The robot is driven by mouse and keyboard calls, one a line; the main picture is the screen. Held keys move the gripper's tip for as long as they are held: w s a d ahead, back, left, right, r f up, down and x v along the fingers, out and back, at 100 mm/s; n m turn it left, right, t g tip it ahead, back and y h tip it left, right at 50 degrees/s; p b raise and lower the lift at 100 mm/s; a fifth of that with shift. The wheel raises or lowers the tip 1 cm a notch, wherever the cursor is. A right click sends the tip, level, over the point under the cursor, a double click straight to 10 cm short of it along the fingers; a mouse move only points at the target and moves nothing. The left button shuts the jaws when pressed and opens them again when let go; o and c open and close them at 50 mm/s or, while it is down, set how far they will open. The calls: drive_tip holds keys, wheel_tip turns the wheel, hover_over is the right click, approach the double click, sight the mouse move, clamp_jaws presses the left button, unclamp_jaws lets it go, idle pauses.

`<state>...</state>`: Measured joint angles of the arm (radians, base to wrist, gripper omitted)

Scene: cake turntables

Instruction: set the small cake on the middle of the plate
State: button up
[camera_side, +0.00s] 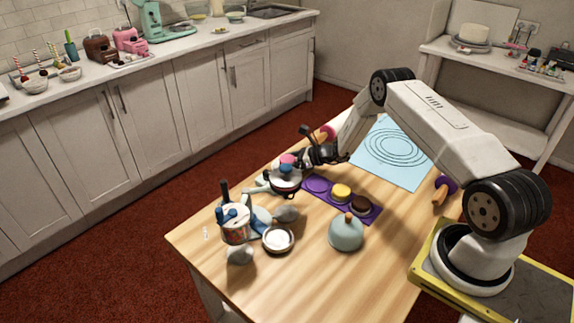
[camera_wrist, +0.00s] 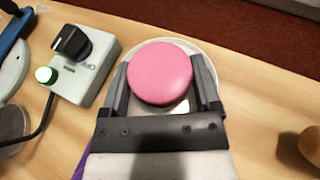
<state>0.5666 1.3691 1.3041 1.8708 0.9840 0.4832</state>
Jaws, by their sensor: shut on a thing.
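The small pink cake (camera_wrist: 160,73) is round and flat-topped. My gripper is shut on it, with one dark finger on each side. In the side view, the pink cake (camera_side: 288,158) shows at the tip of my gripper (camera_side: 298,162), near the far left edge of the table. The pale plate (camera_wrist: 207,57) shows behind and below the cake in the wrist view, with its rim around the cake's upper side. The cake covers most of the plate's middle. I cannot tell the gap between cake and plate.
A grey control box (camera_wrist: 88,68) with a black knob and green light stands left of the plate. A purple mat (camera_side: 317,185) holds a yellow cake (camera_side: 341,191) and a brown cake (camera_side: 362,203). A domed cover (camera_side: 346,233) and a white dish (camera_side: 278,239) stand nearer.

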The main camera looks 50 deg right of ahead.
drive_tip(key=shift+f, duration=0.2)
drive_tip(key=o, duration=1.1)
drive_tip(key=shift+o, duration=0.2)
drive_tip(key=shift+r, duration=0.25)
drive_tip(key=v, duration=1.2)
drive_tip(key=shift+d+f, duration=0.1)
